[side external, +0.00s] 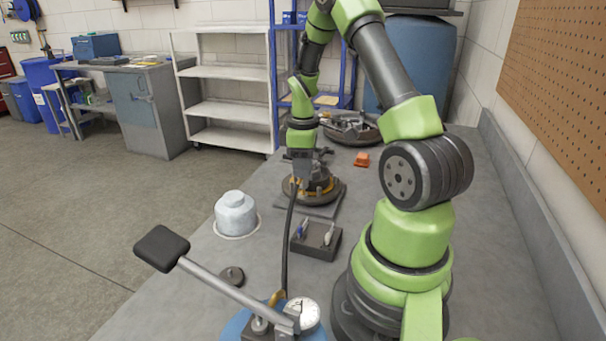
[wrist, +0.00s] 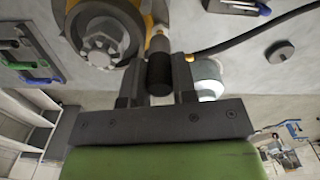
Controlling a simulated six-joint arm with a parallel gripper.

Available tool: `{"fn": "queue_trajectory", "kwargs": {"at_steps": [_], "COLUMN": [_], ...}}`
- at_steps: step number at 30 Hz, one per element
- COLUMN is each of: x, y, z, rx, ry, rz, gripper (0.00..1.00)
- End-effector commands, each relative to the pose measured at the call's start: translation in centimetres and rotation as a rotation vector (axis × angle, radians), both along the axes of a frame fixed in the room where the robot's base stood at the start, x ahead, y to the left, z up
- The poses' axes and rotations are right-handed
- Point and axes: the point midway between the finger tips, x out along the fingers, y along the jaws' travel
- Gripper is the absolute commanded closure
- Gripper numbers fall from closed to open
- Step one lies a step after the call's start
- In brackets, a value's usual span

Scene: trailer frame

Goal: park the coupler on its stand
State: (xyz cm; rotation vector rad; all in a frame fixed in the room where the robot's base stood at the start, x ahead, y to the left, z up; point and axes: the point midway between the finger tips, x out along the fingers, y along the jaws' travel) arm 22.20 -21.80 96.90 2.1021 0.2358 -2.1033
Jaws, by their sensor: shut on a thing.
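My gripper (wrist: 158,88) is shut on the coupler (wrist: 160,74), a black cylinder with a brass-coloured piece above it in the wrist view. A black hose (wrist: 255,30) runs off to the right from beside it. In the side view my gripper (side external: 303,168) is low beside the dark round hub (side external: 322,188) with an orange-yellow ring. The hub's large hex nut (wrist: 101,44) shows left of the coupler in the wrist view. I cannot tell whether the brass piece touches the hub. The hose (side external: 285,240) hangs down towards a blue tank. I cannot make out which thing is the stand.
A blue tank (side external: 238,326) with a gauge (side external: 302,313) and long lever (side external: 225,288) is in front. A grey tool block (side external: 318,244), white container (side external: 236,213) and dark disc (side external: 232,275) are on the bench. An orange piece (side external: 361,159) lies behind.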

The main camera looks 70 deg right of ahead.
Motion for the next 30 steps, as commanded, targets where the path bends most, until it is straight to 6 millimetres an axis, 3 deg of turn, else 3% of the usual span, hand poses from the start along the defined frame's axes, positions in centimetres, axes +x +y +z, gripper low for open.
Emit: {"fn": "queue_trajectory", "kwargs": {"at_steps": [6,12,30], "x": [0.1,0.0,0.0], "y": [-0.1,0.0,0.0], "z": [4.8,7.7,11.1], "rx": [-0.006,-0.002,-0.001], "ry": [-0.006,-0.004,-0.001], "rz": [0.000,0.000,0.000], "gripper": [1.00,1.00,1.00]}}
